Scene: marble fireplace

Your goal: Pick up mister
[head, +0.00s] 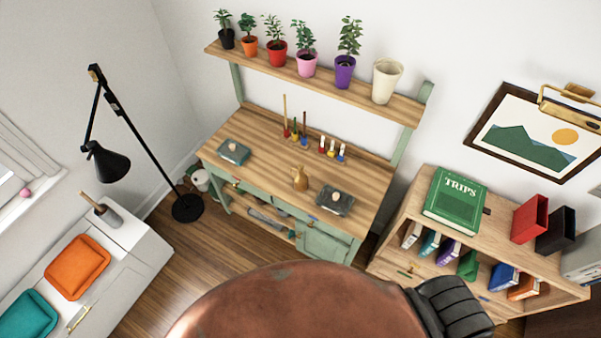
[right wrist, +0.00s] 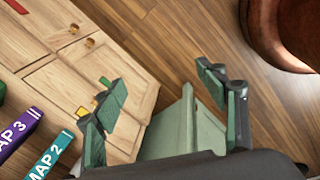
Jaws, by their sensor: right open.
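A small brass-coloured bottle-like vessel, which looks like the mister (head: 300,179), stands upright near the front middle of the wooden top of the green potting bench (head: 262,150). My right gripper (right wrist: 160,85) shows in the right wrist view with its two dark fingers spread wide and nothing between them. It is beside the shelf unit's wooden doors (right wrist: 75,62) and a pale green panel or post (right wrist: 182,128). The mister does not show in that view. A black ribbed part of my right arm shows at the bottom of the head view. My left gripper is not in view.
Two slate-coloured items flank the mister: one at left (head: 234,151), one at right (head: 335,200). Potted plants (head: 305,62) line the upper shelf. A bookcase (head: 408,205) stands right of the bench. A large rounded copper-brown object (head: 300,300) fills the bottom foreground.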

